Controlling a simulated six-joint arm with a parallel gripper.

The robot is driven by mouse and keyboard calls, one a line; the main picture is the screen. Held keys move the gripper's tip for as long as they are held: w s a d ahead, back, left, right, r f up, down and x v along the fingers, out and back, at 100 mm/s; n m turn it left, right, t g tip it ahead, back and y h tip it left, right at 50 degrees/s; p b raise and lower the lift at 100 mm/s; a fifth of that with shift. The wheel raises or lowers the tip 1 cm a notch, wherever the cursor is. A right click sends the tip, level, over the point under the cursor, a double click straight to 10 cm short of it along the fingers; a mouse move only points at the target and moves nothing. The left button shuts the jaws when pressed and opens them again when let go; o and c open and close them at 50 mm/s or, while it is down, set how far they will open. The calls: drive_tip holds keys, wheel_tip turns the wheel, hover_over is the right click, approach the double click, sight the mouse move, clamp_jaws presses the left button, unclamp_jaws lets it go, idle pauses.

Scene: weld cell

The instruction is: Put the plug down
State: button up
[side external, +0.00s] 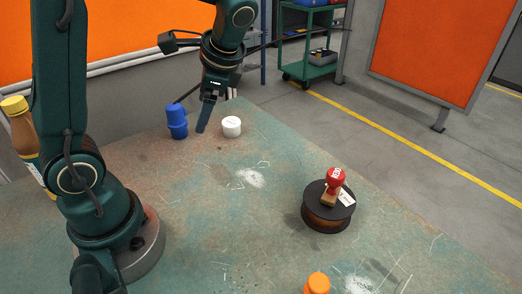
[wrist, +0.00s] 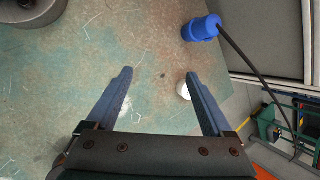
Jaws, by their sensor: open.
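The blue plug (side external: 177,121) stands on the bench near its back edge in the side view. In the wrist view the plug (wrist: 201,28) is at the top, beyond the right finger, and a dark cable appears to run from it to the right. My gripper (side external: 203,116) is just right of the plug, fingers pointing down, apart from it. In the wrist view my gripper (wrist: 158,73) has its two fingers spread with nothing between them but bench top.
A white round object (side external: 231,127) stands right of my gripper, partly hidden by a finger in the wrist view (wrist: 183,91). A dark spool (side external: 327,215) carries a red-topped object (side external: 335,178). Mid-bench is clear.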

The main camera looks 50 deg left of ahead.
drive_tip(key=s+d+r+n+t+h, duration=0.1)
drive_tip(key=s+d+n+t+h, duration=0.4)
drive_tip(key=d, duration=0.7)
drive_tip(key=shift+s+r+n+t+h, duration=0.35)
drive_tip(key=shift+s+n+t, duration=0.45)
drive_tip(key=shift+s, duration=0.4)
